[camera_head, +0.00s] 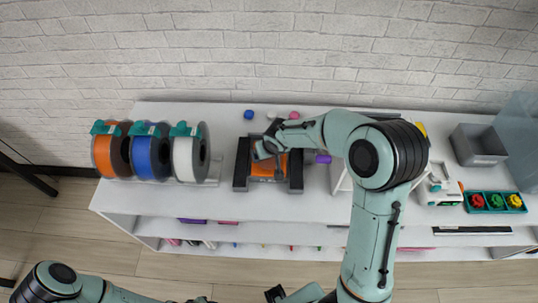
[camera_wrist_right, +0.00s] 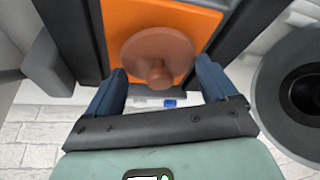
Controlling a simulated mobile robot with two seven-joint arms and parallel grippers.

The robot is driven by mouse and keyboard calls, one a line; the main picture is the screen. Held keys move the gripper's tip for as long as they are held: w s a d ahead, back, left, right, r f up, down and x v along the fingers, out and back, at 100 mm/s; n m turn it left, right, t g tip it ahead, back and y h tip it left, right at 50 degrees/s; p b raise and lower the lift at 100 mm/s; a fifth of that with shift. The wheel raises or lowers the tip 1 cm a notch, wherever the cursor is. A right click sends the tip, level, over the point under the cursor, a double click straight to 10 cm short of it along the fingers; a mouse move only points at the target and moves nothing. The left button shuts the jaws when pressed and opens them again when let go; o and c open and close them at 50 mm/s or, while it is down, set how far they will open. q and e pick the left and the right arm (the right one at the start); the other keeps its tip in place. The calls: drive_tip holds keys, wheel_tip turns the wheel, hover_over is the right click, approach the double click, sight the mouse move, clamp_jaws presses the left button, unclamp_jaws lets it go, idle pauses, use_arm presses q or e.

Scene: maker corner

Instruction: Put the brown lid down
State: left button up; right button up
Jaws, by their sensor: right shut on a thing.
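The brown lid (camera_wrist_right: 160,55), a round disc with a knob, is between the fingers of my right gripper (camera_wrist_right: 162,85) in the right wrist view. The gripper is shut on it. The lid is over the orange plate (camera_wrist_right: 120,15) of a dark-framed machine; I cannot tell whether it touches the plate. In the head view my right gripper (camera_head: 268,150) is over the same machine (camera_head: 241,170) and hides most of the lid. My left arm shows at the bottom left; its gripper is not visible.
Orange, blue and white spools (camera_head: 187,158) stand left of the machine. Small blue (camera_head: 249,114) and pink (camera_head: 294,115) items lie behind it, a purple one (camera_head: 323,158) to its right. A grey bin (camera_head: 478,145) and a green tray (camera_head: 494,211) are at the right.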

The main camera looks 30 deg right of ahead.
drive_tip(key=shift+f, duration=0.5)
drive_tip(key=shift+r, duration=0.1)
